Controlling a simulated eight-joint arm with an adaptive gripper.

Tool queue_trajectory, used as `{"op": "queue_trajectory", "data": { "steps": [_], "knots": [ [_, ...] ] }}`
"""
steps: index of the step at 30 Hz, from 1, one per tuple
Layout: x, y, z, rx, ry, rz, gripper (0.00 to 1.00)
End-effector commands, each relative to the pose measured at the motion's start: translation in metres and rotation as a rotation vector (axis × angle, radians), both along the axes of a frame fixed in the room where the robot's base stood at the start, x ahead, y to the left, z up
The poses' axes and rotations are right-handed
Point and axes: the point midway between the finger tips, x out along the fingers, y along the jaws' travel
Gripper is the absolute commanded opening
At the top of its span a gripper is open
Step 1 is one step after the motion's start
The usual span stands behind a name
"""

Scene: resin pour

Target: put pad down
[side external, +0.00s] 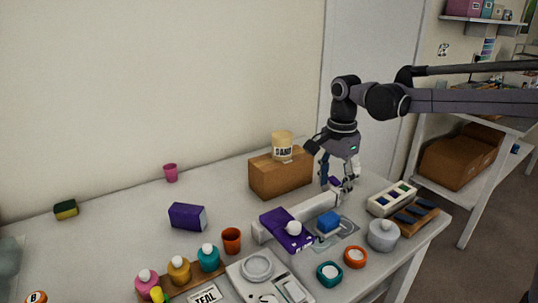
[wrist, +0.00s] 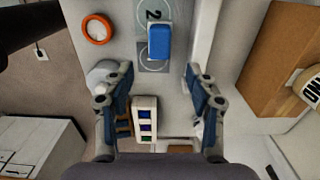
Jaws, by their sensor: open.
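A blue block-shaped pad (side external: 328,221) lies on a grey mat (side external: 342,234) on the table. In the wrist view the pad (wrist: 159,42) sits on the mat, beside a printed 2 and partly over a ring outline. My gripper (side external: 340,186) is open, above the table behind the pad in the side view. In the wrist view my gripper (wrist: 160,76) has its two fingers wide apart, with nothing between them. The pad is beyond the fingertips and does not touch them.
A long white bar (side external: 318,207) runs beside the mat. A purple item (side external: 275,224) with a white ball (side external: 293,228) lies against it. A cardboard box (side external: 279,177) bears a sand tub (side external: 282,146). A grey lidded pot (side external: 383,236) and a slotted white tray (side external: 391,198) stand to the right.

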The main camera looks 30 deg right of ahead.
Motion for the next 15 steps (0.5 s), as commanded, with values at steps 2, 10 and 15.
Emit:
{"op": "queue_trajectory", "data": {
  "steps": [2, 10, 15],
  "knots": [
    [0.0, 0.0, 0.006, 0.0, 0.0, 0.0, 0.57],
    [-0.017, -0.001, 0.014, -0.004, -0.06, 0.15, 0.57],
    [-0.049, -0.002, 0.014, -0.042, -0.183, 0.464, 0.57]
  ]
}}
